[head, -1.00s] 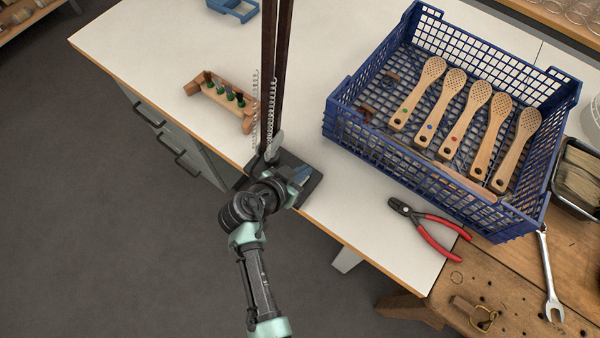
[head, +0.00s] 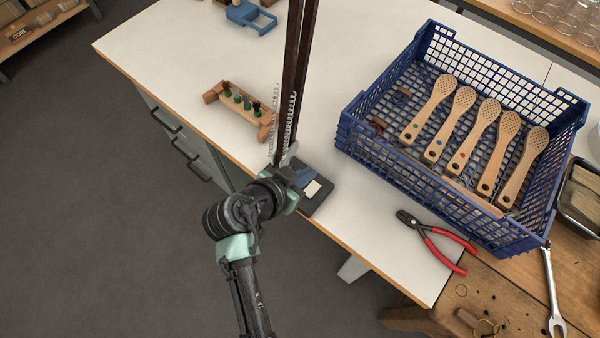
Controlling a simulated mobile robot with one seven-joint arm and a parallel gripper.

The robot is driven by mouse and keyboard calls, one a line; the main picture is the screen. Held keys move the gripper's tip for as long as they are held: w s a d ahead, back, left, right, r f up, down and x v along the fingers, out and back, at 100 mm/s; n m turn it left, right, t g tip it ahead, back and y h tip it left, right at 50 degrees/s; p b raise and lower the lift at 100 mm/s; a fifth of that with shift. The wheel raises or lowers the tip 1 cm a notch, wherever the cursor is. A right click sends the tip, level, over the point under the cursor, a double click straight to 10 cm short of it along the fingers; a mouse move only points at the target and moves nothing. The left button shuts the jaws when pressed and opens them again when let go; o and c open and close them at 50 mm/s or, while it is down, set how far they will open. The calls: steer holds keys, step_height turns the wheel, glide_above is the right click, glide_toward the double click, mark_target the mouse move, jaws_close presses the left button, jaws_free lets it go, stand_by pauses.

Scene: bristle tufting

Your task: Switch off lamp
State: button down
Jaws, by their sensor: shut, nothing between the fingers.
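The lamp shows as dark brown twin arms (head: 297,70) with coiled springs, rising from a dark flat base (head: 322,198) at the table's near edge. Its head is out of the picture. A cream patch (head: 312,188), which looks like the switch, sits on the base. I cannot tell its on or off position. My gripper (head: 306,177) is shut and empty, low over the base just behind the cream patch, and hides part of the base and the foot of the lamp's arms. I cannot tell whether it touches the base.
A blue crate (head: 365,148) with several wooden brushes stands to the right. Red-handled pliers (head: 440,243) and a wrench (head: 552,295) lie nearer. A wooden rack (head: 248,113) with green-collared tools is left of the lamp. White tabletop between rack and crate is mostly clear.

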steer(key=shift+r+v, duration=0.2)
steer(key=shift+v, duration=1.2)
steer(key=shift+w, duration=0.15)
steer(key=shift+d, duration=0.1)
steer(key=w+d+r+n+t+y, duration=0.1)
steer(key=w+r+n+t+y, duration=0.3)
steer(key=r, duration=1)
steer(key=w+r+n+t+y, duration=0.1)
steer(key=w+r+t, duration=0.3)
steer(key=r, duration=1)
steer(key=s+r+t, duration=0.3)
steer(key=s+r, duration=0.1)
steer(key=r, duration=0.7)
steer(key=s+r+n+t, duration=0.1)
steer(key=s+r+t, duration=0.3)
steer(key=r, duration=0.6)
steer(key=s+r+n+t+y, duration=0.1)
steer(key=s+r+t, duration=0.3)
steer(key=r, duration=0.7)
steer(key=shift+s+d+r, duration=0.25)
steer(key=shift+r, duration=0.05)
